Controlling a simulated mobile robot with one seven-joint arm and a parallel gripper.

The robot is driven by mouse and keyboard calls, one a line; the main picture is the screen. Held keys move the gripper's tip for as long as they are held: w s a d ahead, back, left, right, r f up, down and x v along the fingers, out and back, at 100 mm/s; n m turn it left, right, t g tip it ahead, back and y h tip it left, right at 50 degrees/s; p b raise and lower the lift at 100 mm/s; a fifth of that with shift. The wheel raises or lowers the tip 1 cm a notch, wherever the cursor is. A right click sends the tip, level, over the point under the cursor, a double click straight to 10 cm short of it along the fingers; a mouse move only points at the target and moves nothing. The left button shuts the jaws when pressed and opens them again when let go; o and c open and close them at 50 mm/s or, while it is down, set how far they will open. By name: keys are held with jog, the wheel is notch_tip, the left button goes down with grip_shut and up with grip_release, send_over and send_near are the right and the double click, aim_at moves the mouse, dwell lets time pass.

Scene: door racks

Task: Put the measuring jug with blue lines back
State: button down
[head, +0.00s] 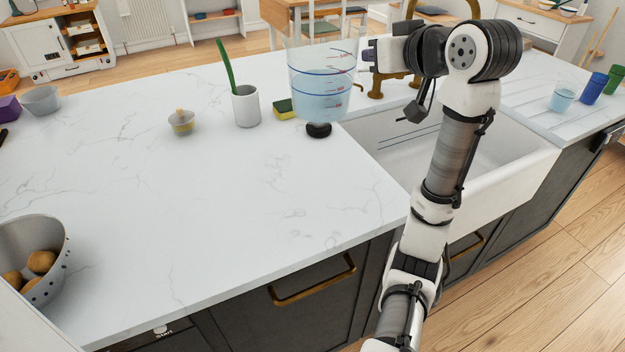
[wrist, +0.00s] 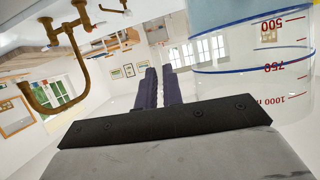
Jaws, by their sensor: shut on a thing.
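The clear measuring jug with blue lines and red marks (head: 320,85) is upright at the far side of the white counter, left of the sink. It has a pale blue tint in its lower part. My gripper (head: 368,54) is at the jug's right side, shut on it, with the arm reaching over the sink. In the wrist view, upside down, the jug (wrist: 250,70) fills the upper right, beside my two dark fingers (wrist: 160,85), which are close together. The part of the jug between the fingers is hidden. Whether its base touches the counter is unclear.
A small black item (head: 318,129) lies just below the jug in the picture. The brass tap (head: 392,85) is close behind my gripper. The front middle counter is clear.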

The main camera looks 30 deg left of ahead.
notch_tip(320, 180, down, 20)
jog(key=p, duration=0.2)
jog(key=shift+a+p, duration=0.15)
jog(key=shift+p, duration=0.15)
dwell(0.3)
jog(key=shift+w, duration=0.1)
jog(key=c, duration=2)
grip_release()
jog(key=shift+f, duration=0.1)
jog(key=o, duration=0.5)
jog(key=shift+c, duration=0.2)
jog(key=b+v, duration=0.2)
jog(key=v, duration=1)
